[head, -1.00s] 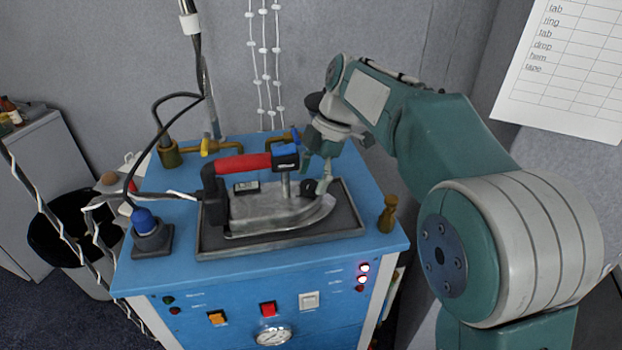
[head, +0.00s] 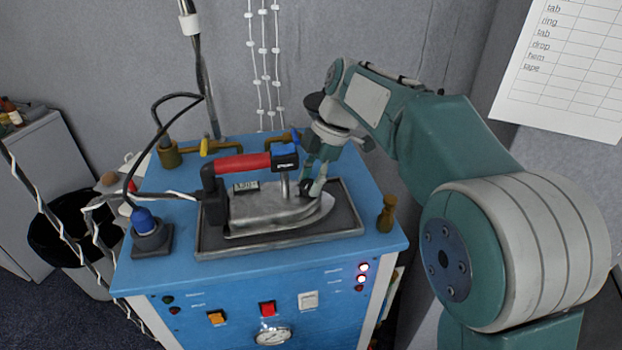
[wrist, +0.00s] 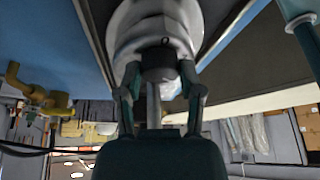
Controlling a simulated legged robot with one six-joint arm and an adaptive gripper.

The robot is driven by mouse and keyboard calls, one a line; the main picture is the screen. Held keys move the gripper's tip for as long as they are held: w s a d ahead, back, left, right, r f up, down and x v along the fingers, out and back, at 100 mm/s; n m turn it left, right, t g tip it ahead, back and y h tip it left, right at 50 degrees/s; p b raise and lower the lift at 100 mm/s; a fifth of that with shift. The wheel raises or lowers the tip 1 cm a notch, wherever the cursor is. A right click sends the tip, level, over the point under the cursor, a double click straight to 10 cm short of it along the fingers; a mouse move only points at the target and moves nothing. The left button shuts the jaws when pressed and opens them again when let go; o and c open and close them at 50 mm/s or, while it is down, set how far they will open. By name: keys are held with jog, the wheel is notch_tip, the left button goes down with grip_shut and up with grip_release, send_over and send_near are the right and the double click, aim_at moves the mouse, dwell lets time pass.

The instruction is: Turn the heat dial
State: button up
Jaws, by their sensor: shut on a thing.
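A steam iron with a red handle (head: 243,163) and a grey metal body (head: 265,210) rests in a dark tray (head: 345,216) on the blue station. The heat dial (head: 306,187) is a small dark knob near the iron's front. My gripper (head: 315,186) reaches down over the iron's front with its fingers at the dial. In the wrist view, my gripper (wrist: 160,82) has one finger on each side of the dark dial (wrist: 158,62) and is shut on it. Any mark on the dial is too small to read.
A small display (head: 246,186) sits below the handle. A brass fitting (head: 386,214) stands right of the tray. Brass pipework with a yellow valve (head: 210,147) is behind the iron. A blue-capped connector (head: 145,222) and black cable are at the left.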

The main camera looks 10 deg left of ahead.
jog(key=m+t+y, duration=0.1)
jog(key=m, duration=0.3)
jog(key=shift+s+f, duration=0.1)
jog(key=shift+s+d+m+t, duration=0.1)
jog(key=shift+m+t, duration=0.9)
jog(key=shift+m, duration=1.1)
jog(key=o, duration=1.1)
jog(key=shift+f, duration=0.1)
jog(key=shift+o, duration=0.2)
jog(key=v, duration=1.2)
